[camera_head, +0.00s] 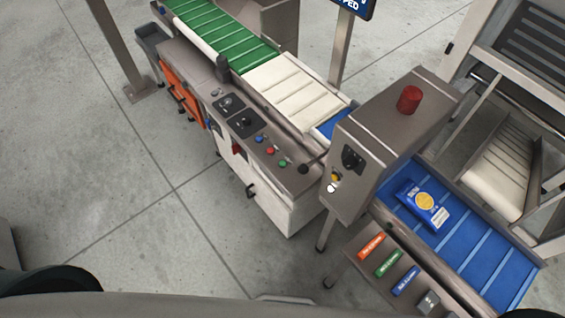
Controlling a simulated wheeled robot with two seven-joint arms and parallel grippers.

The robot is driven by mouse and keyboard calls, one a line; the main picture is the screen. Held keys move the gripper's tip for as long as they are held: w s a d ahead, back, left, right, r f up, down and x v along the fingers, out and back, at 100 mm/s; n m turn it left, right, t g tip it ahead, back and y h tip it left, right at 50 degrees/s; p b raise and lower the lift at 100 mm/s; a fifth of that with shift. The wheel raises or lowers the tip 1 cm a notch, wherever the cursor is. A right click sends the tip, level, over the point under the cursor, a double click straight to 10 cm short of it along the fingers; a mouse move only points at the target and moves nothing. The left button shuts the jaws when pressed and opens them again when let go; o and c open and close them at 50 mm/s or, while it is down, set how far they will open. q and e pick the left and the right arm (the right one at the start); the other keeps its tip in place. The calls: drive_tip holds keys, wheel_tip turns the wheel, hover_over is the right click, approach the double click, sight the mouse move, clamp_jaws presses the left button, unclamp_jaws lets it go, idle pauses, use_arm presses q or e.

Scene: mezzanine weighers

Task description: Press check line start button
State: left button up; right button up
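The line's control panel (245,125) runs along the front of the conveyor machine in the middle. On its right end are a blue button (260,138), a red button (270,150) and a green button (283,163). The lettering by them is too small to read, so I cannot tell which is labelled start. A yellow button (335,176) and a white button (331,188) sit on the grey cabinet's face (375,150). Neither of my grippers shows in the head view, and nothing touches the buttons.
A blue packet (424,204) lies on the blue belt (482,252) at right. A red lamp (409,99) tops the cabinet. Grey floor (110,200) at left is clear.

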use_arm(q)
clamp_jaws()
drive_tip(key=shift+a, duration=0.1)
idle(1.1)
